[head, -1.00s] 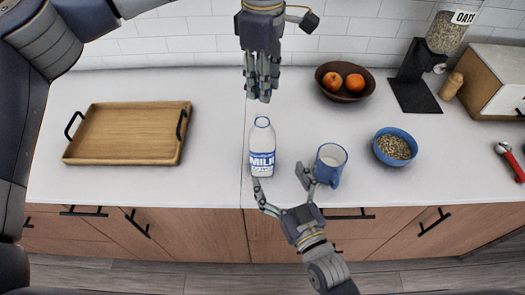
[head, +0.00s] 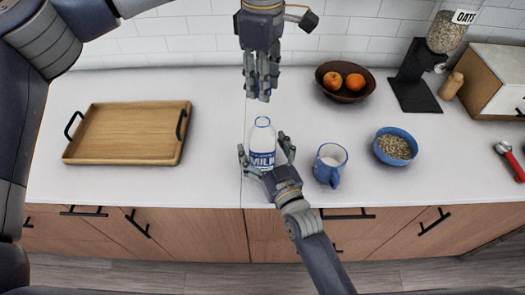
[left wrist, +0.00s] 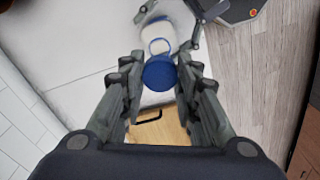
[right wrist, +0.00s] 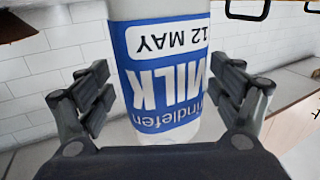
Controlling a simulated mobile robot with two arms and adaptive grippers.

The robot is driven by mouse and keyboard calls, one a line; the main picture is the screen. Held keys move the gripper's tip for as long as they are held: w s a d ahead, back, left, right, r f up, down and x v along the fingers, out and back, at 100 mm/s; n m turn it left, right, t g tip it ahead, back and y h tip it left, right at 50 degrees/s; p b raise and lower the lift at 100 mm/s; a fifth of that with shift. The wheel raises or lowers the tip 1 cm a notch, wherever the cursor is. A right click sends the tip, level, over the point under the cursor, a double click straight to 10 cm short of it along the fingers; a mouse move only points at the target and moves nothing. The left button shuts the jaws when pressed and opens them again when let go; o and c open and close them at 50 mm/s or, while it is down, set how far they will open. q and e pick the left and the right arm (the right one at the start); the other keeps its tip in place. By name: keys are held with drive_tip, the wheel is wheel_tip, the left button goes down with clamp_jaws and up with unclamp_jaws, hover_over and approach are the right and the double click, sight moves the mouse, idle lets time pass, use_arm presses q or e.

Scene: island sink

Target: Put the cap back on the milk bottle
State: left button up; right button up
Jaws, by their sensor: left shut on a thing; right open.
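The white milk bottle (head: 263,139) with a blue MILK label stands upright and uncapped near the counter's front edge. My right gripper (head: 263,152) is open, with a finger on either side of the bottle. In the right wrist view the bottle (right wrist: 160,70) fills the space between the fingers, with gaps visible beside it. My left gripper (head: 261,95) is shut on the blue cap (left wrist: 160,73) and points down, above and behind the bottle in the head view. In the left wrist view the bottle's open, blue-rimmed neck (left wrist: 159,46) shows just beyond the cap.
A blue mug (head: 330,165) stands close to the right of my right gripper. A blue bowl of oats (head: 395,147) is further right, and a fruit bowl (head: 331,90) is behind. A wooden tray (head: 130,133) lies left, with clear counter between it and the bottle.

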use_arm(q)
drive_tip(key=shift+w, duration=0.1)
use_arm(e)
drive_tip(key=c, duration=1.6)
use_arm(q)
hover_over(262, 117)
drive_tip(key=shift+w+f, duration=0.15)
drive_tip(key=shift+f, duration=2.4)
use_arm(e)
drive_tip(key=shift+c, duration=0.2)
use_arm(q)
drive_tip(key=shift+f+n, duration=0.3)
drive_tip(key=shift+f, duration=0.55)
drive_tip(key=shift+f, duration=0.6)
use_arm(e)
drive_tip(key=shift+f, duration=0.1)
